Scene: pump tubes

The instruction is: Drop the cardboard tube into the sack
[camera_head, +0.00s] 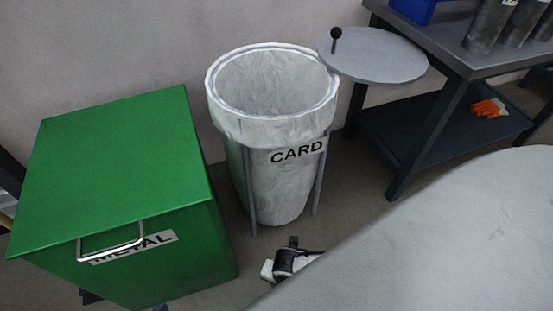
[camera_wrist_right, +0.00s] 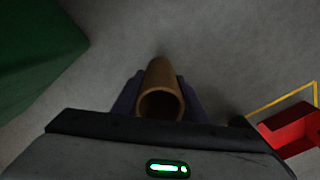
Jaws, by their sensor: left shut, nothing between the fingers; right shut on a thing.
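The sack (camera_head: 272,185) is a whitish translucent bag hung in a round ring stand labelled CARD, in the middle of the head view. Its mouth is open and no tube shows inside. The brown cardboard tube (camera_wrist_right: 160,92) is between the dark fingers of my right gripper (camera_wrist_right: 158,95) in the right wrist view, its hollow end toward the camera, with grey floor behind it. The tube and right gripper do not show in the head view.
A round grey lid (camera_head: 375,55) with a black knob is swung to the right of the sack's mouth. A green METAL bin (camera_head: 115,160) stands left. A workbench (camera_head: 455,45) stands right, orange gloves (camera_head: 488,108) on its shelf. A red object (camera_wrist_right: 290,130) lies beside a yellow floor line.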

